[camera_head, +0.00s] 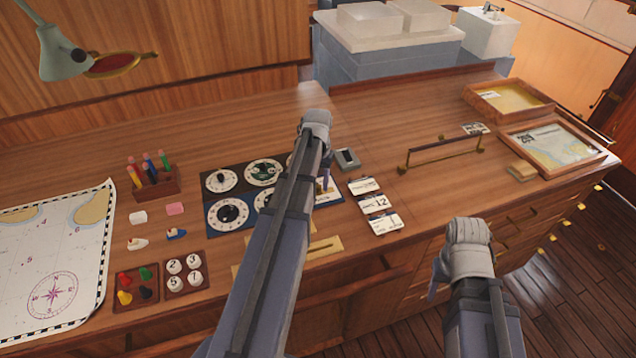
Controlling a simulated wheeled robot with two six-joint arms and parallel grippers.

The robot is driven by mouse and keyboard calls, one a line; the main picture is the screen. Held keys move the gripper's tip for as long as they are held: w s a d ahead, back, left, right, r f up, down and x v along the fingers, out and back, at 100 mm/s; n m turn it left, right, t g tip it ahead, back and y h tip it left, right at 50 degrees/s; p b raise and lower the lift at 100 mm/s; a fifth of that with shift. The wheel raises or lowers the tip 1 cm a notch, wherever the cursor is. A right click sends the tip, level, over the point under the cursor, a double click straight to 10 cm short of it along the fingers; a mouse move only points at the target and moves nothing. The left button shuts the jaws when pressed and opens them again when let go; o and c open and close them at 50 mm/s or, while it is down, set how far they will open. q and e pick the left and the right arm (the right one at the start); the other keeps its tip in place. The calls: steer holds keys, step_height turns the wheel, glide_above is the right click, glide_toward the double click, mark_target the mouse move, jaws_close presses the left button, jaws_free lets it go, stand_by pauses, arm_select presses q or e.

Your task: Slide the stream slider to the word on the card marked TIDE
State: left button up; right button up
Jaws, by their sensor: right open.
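A pale brass slider plate with a dark slot (322,247) lies near the desk's front edge, right of my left arm. My arm hides part of the plate, and I cannot make out a knob or the words. Several small cards lie in a column to its right: a top card (364,186), a middle card with "12" (377,203) and a front card (384,223). I cannot read TIDE on any. My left gripper (325,185) is over the dial panel, mostly hidden by its arm; its jaws are unclear. My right gripper (438,278) is open, in front of the desk.
A dial panel (228,215) lies partly under my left arm. A small grey box (347,159) sits beyond the cards. A brass rail (443,150), framed trays (553,144), a pen rack (153,183) and a chart (52,262) stand around. Desk between cards and rail is clear.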

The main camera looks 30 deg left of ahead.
arm_select(q)
jaws_close()
stand_by(1.1)
